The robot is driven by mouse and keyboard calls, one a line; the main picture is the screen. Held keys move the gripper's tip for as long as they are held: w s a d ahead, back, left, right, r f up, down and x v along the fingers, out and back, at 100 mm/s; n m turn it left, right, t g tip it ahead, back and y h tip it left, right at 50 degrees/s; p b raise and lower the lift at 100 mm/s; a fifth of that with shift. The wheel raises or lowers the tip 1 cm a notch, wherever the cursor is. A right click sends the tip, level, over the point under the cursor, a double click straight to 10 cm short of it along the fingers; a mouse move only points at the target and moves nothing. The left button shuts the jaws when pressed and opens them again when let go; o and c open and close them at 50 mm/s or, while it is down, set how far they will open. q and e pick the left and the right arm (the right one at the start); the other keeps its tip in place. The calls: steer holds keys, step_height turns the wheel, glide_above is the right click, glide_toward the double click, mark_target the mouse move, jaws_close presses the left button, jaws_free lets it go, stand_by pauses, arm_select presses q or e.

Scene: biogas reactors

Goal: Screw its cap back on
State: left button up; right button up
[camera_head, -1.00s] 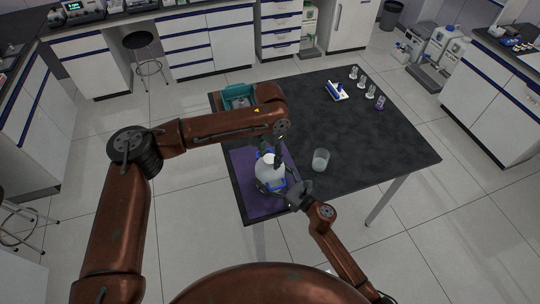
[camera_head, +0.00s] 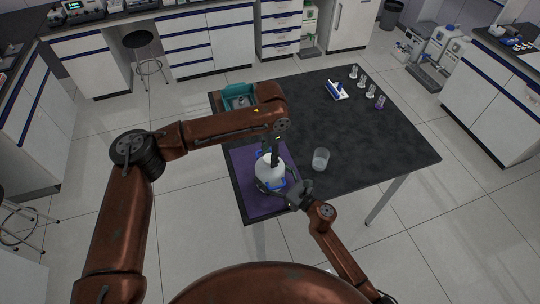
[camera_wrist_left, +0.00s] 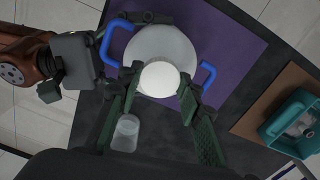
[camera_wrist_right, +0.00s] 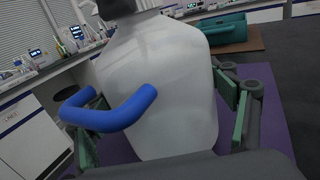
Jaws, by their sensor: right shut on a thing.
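The white bottle (camera_head: 270,172) with blue handles stands on the purple mat (camera_head: 240,160) at the table's near left corner. My left gripper (camera_head: 273,158) points down over the bottle's top.
A clear beaker (camera_head: 320,159) stands right of the mat. A teal box (camera_head: 238,96) is at the back left behind my left arm. A blue-and-white item (camera_head: 337,91) and several small glass vessels (camera_head: 369,92) stand at the back right. The table's middle is clear.

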arm_select(q)
steer(key=o, duration=0.5)
steer(key=shift+c, duration=0.2)
steer(key=shift+r, duration=2.25)
steer(key=shift+c, duration=0.4)
step_height(320, 180, up, 4)
steer(key=shift+f+n, duration=0.25)
steer(key=shift+n, duration=0.85)
steer(key=shift+f, duration=0.15)
steer(key=shift+f, duration=3.9)
